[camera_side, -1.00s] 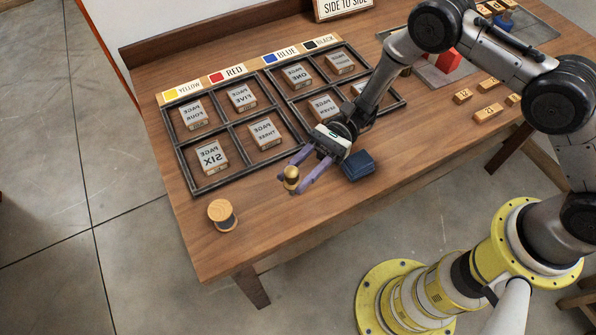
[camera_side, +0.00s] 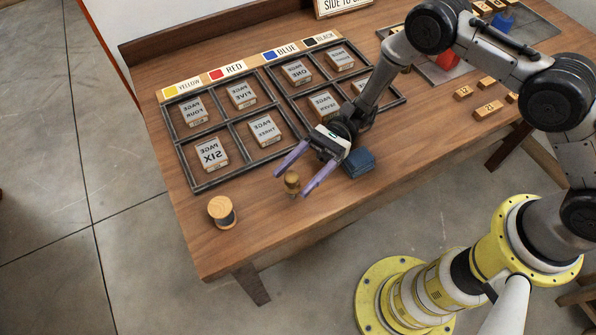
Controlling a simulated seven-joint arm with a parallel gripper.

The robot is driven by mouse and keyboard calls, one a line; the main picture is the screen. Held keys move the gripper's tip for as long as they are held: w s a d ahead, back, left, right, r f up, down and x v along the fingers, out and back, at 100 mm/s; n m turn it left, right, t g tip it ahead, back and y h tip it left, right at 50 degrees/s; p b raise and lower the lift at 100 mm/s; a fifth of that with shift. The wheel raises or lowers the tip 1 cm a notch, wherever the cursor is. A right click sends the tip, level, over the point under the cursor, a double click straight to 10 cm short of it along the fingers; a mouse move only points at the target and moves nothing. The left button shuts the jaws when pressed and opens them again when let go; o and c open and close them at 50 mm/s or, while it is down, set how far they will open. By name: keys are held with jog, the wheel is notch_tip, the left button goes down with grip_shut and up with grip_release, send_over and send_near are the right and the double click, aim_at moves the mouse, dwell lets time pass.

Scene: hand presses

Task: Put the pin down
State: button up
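The pin (camera_side: 292,184) is a small brass-coloured piece with a rounded head. It appears to stand upright on the wooden table near the front edge. My gripper (camera_side: 297,176) has two purple fingers spread wide, one on each side of the pin. The fingers look apart from the pin. The pin's lower part is small and hard to make out.
A wooden spool (camera_side: 221,212) stands left of the pin. A dark blue block (camera_side: 359,163) lies close to my gripper's right side. Behind is a black divided frame (camera_side: 228,120) holding lettered blocks such as PAGE SIX (camera_side: 212,154). Numbered blocks (camera_side: 487,110) lie at right.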

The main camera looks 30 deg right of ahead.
jog(key=shift+r, duration=0.3)
jog(key=v, duration=0.8)
jog(key=r+v, duration=0.1)
jog(key=v, duration=0.3)
jog(key=s+d+r+n+t+h, duration=0.1)
jog(key=s+d+r+n+h, duration=0.25)
jog(key=r, duration=0.35)
jog(key=s+d+r+n+h, duration=0.2)
jog(key=s+r+n+h, duration=0.15)
jog(key=r+h, duration=0.2)
jog(key=s+d+r+n+t+h, duration=0.3)
jog(key=s+d+r+t+h, duration=0.1)
jog(key=s+d+t, duration=0.2)
jog(key=s+d+r+n+t+h, duration=0.3)
jog(key=s+d+r+t+h, duration=0.1)
jog(key=s+d, duration=0.4)
jog(key=shift+d+r+t, duration=0.6)
jog(key=shift+d+t, duration=0.4)
